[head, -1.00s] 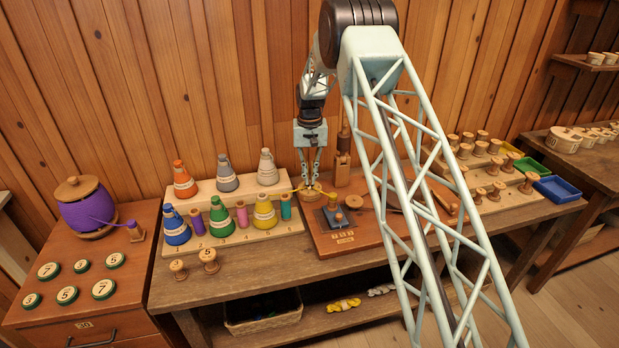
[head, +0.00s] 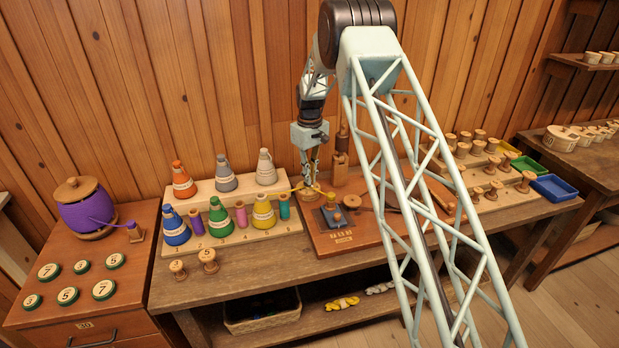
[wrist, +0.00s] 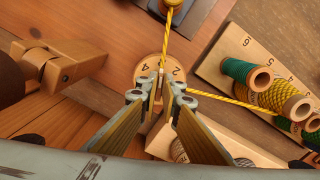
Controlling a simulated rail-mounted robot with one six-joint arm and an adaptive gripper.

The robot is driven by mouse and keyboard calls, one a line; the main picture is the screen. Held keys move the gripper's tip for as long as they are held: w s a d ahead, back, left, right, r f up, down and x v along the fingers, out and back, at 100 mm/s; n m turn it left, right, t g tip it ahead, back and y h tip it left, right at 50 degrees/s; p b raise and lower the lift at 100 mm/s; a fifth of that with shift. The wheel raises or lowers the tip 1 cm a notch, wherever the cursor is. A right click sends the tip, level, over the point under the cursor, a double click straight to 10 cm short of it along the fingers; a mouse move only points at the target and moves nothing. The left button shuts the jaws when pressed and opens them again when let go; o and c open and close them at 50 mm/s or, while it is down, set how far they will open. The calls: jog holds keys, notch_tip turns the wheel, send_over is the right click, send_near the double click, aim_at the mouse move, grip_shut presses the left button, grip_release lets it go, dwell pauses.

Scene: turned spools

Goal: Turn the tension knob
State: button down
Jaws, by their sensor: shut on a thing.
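The tension knob (wrist: 146,70) is a round, light wooden dial with the numbers 2 and 4 showing, seen from above in the wrist view. My gripper (wrist: 161,93) has its two fingers on either side of the raised middle part of the dial, shut on it. The fingers hide part of the dial. In the head view my gripper (head: 309,181) reaches down onto the knob (head: 314,197) at the back left of a reddish-brown board (head: 325,241). Yellow thread (wrist: 172,38) runs past the knob in two directions.
Close to the knob stand a wooden post (head: 340,168) and a dark plate with a wooden-topped piece (head: 334,216). A stepped rack (head: 245,239) of coloured cones and spools is just left. Pegged trays and coloured bins (head: 551,187) are at right.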

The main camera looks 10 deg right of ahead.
dwell(0.5)
jog(key=c, duration=2.9)
grip_release()
jog(key=shift+o, duration=0.2)
jog(key=shift+r, duration=0.1)
notch_tip(320, 180, up, 12)
